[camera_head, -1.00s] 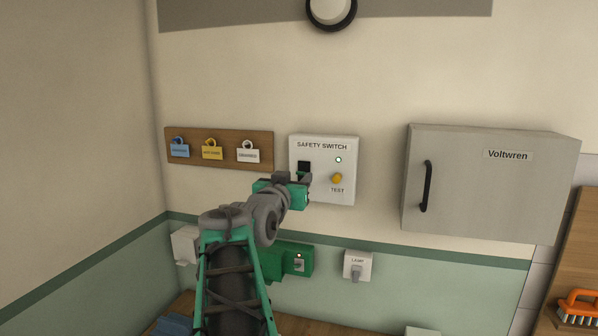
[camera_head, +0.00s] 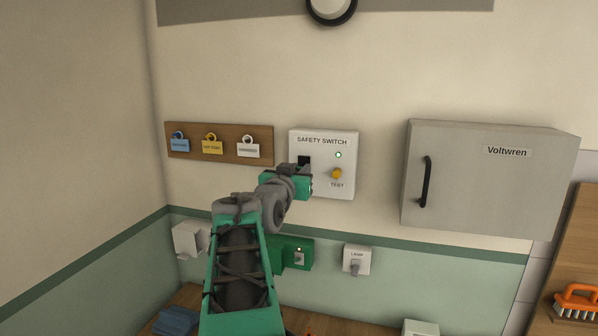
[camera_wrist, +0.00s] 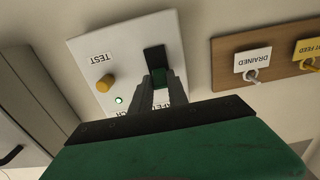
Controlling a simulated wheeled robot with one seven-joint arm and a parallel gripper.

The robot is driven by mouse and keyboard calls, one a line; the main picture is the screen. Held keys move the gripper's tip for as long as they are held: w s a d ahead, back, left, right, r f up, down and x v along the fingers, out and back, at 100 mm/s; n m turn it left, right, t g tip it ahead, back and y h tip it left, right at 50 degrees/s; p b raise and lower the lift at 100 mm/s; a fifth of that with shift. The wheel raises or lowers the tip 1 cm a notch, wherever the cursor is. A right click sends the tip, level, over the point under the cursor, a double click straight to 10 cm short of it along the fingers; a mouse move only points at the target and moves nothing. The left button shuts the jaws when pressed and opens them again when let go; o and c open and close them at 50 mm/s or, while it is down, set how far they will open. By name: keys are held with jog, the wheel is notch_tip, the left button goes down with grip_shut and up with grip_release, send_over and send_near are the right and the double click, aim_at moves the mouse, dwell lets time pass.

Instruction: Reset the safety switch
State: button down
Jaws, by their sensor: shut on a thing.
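The safety switch box (camera_head: 350,142) is a white panel on the wall, with a black toggle slot on its left, a lit green lamp (camera_head: 338,155) and a yellow TEST button (camera_head: 337,173). My gripper (camera_head: 303,168) is at the lower part of the slot, hiding part of it. In the wrist view, which is upside down, my gripper (camera_wrist: 158,88) has its fingers close together at the end of the black toggle slot (camera_wrist: 154,60), shut on the toggle. The toggle itself is mostly hidden between the fingers.
A wooden board (camera_head: 262,150) with blue, yellow and white tags is to the left. A grey Voltwren cabinet (camera_head: 475,185) juts out to the right.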

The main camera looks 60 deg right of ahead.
dwell(0.3)
jog(key=shift+d+r+y+p, duration=0.1)
jog(key=shift+r+y+p, duration=0.35)
jog(key=shift+y, duration=0.45)
jog(key=shift+f, duration=0.15)
jog(key=c, duration=1.3)
grip_release()
jog(key=b+v, duration=0.2)
jog(key=v, duration=0.5)
jog(key=shift+a+b, duration=0.4)
